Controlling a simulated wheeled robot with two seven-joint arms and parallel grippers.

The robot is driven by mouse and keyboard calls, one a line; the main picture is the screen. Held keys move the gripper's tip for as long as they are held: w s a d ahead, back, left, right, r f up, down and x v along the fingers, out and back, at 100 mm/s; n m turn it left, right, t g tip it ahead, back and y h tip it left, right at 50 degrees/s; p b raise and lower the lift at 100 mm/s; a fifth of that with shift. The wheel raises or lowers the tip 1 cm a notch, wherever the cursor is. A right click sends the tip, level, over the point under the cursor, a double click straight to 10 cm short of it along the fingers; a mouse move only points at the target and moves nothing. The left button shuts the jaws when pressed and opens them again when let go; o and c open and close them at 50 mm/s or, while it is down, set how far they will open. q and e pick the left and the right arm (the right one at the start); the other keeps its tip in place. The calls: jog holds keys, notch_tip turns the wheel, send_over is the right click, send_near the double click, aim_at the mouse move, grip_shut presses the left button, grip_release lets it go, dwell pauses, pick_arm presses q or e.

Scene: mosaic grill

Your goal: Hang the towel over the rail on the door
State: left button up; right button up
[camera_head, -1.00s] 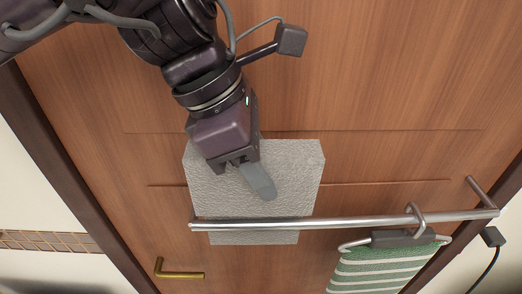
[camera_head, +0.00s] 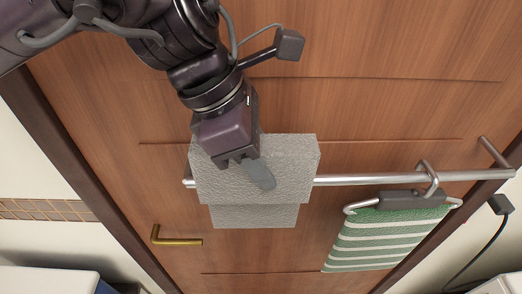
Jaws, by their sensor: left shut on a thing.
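The grey towel (camera_head: 292,158) is in front of the door (camera_head: 345,110) at the left part of the rail. My left gripper (camera_head: 252,170) is shut on its upper part, with a grey finger lying over the cloth. The metal rail (camera_head: 390,180) runs across the door. The towel's near flap covers a stretch of it, and the rail's left end shows just past the towel. A second, narrower flap (camera_head: 255,216) shows below the near one. Whether the cloth rests on the rail is hidden. My right gripper is not in view.
A green and white striped towel (camera_head: 387,238) hangs from a hanger (camera_head: 412,200) hooked on the rail's right part. A brass door handle (camera_head: 178,240) is at lower left. Between the grey towel and the hanger the rail is bare.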

pick_arm(q)
jog(key=shift+f+b, duration=1.9)
jog(key=shift+f, duration=0.95)
jog(key=o, duration=1.2)
jog(key=shift+r, duration=0.1)
jog(key=shift+w+a+r, duration=0.1)
jog(key=shift+a+r, duration=0.1)
jog(key=shift+r, duration=0.1)
jog(key=v, duration=0.7)
